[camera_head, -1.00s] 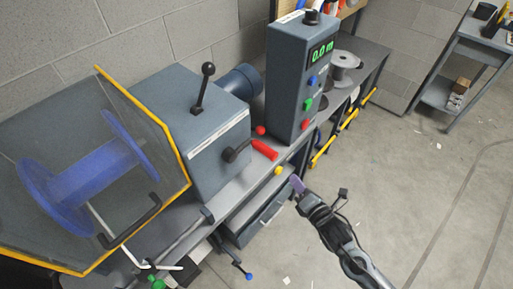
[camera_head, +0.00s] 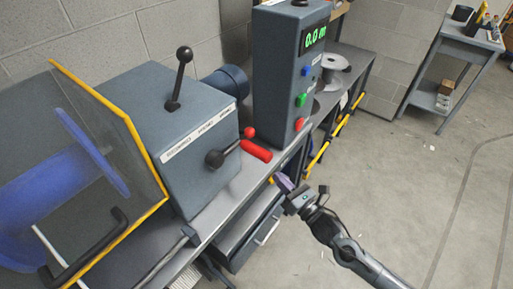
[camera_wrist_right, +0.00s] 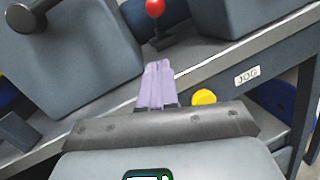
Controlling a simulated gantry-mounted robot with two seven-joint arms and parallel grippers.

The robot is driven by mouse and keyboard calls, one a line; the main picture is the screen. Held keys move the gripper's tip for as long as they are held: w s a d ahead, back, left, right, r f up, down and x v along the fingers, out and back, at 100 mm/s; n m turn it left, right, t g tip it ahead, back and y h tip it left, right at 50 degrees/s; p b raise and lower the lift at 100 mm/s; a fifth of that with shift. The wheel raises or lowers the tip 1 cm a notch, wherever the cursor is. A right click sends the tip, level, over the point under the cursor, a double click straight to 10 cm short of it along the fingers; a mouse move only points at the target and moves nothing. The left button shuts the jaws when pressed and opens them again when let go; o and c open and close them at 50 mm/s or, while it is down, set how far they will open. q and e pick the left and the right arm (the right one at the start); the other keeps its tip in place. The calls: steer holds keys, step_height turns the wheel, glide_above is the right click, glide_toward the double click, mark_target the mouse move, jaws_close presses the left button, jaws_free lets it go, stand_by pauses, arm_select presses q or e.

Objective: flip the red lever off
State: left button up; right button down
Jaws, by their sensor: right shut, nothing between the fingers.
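A lever with a red grip (camera_head: 257,151) reaches out from a black hub (camera_head: 215,158) on the front of the grey machine box. A small red ball knob (camera_head: 249,132) shows just behind the grip. In the right wrist view a red ball (camera_wrist_right: 155,8) tops a thin upright stem at the bench. My right gripper (camera_head: 284,183) has purple fingers, shut and empty, in front of the bench edge, below and right of the red grip and apart from it. The fingers also show in the right wrist view (camera_wrist_right: 157,85). My left gripper is out of view.
A yellow button (camera_wrist_right: 205,97) sits on the bench front right beside my fingers. A tall control box (camera_head: 290,75) stands behind the grip. A black-knobbed lever (camera_head: 180,75) tops the machine box. A yellow-edged guard (camera_head: 120,120) is at left.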

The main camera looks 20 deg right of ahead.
steer(key=shift+w, duration=0.1)
steer(key=b+x, duration=0.3)
steer(key=x, duration=0.7)
steer(key=shift+f, duration=0.1)
steer(key=shift+w+a+r, duration=0.1)
steer(key=shift+w+r, duration=0.55)
steer(key=shift+r, duration=0.25)
steer(key=shift+w+r, duration=0.4)
steer(key=shift+r, duration=0.1)
steer(key=shift+w+r, duration=0.1)
steer(key=shift+r, duration=0.05)
